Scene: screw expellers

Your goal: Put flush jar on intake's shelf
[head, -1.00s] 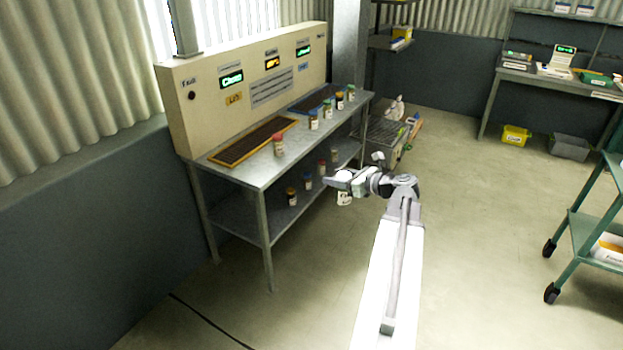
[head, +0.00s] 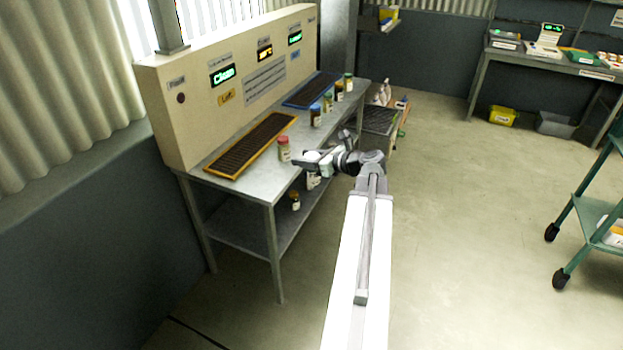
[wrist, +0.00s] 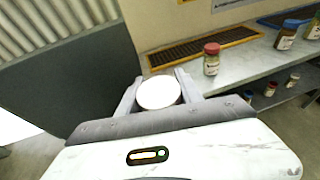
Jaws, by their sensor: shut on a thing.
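My gripper (wrist: 160,92) is shut on a white-lidded jar (wrist: 159,93), seen from above between the fingers in the wrist view. In the head view my gripper (head: 308,158) is by the front edge of a grey metal bench (head: 243,167). The held jar's labelled body (head: 313,181) hangs below it; I cannot read its label. The bench has a lower shelf (head: 247,232), where a small jar (head: 295,200) stands. A red-lidded jar (head: 284,149) stands on the top, left of my gripper; it also shows in the wrist view (wrist: 211,61). I cannot tell which shelf is the intake's.
Several jars, one blue-lidded (head: 316,116), line the bench front. An orange-rimmed tray (head: 250,147) and a blue-rimmed tray (head: 310,91) lie behind. A sign panel (head: 240,88) backs the bench. A green cart (head: 590,215) stands at the right; the floor between is clear.

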